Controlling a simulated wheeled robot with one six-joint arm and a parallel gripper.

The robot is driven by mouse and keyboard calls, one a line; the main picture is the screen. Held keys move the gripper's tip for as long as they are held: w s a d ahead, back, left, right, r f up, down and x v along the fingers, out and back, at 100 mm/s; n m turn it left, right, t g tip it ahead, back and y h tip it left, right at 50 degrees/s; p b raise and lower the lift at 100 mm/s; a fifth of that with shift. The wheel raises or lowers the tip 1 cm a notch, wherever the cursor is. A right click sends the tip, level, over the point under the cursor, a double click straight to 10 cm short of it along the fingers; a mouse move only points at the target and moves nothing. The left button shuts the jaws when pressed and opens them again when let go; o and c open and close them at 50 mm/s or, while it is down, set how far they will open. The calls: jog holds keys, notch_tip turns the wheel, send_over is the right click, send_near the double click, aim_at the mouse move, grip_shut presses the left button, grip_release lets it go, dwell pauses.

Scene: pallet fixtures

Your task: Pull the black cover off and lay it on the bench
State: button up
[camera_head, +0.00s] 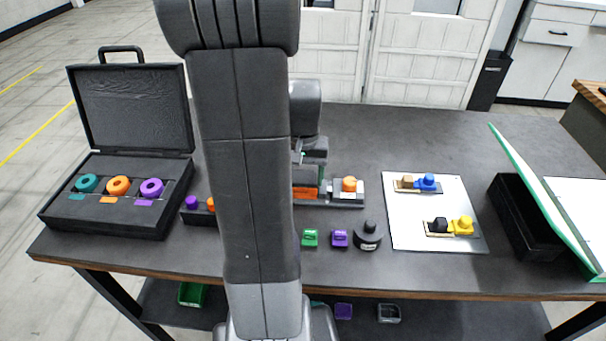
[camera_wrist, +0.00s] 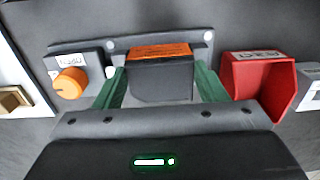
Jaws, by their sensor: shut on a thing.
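The black cover (camera_wrist: 160,90) has an orange label along its edge and sits in front of a grey plate with pale screws (camera_wrist: 207,36) in the wrist view. My gripper (camera_wrist: 160,70) has its two green fingers on either side of the cover, shut on it. I cannot tell whether the cover is still seated or slightly lifted. In the head view my arm hides most of this spot; an orange patch (camera_head: 305,193) shows beside the arm.
An orange knob (camera_wrist: 70,83) is left of the cover and a red open holder (camera_wrist: 262,78) right. An open black case (camera_head: 115,215) stands at left, a white board (camera_head: 432,205) at right, a black bin (camera_head: 525,225) farther right. The bench behind the board is clear.

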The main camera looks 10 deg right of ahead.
jog(key=shift+w+r, duration=0.15)
jog(key=shift+r, duration=0.2)
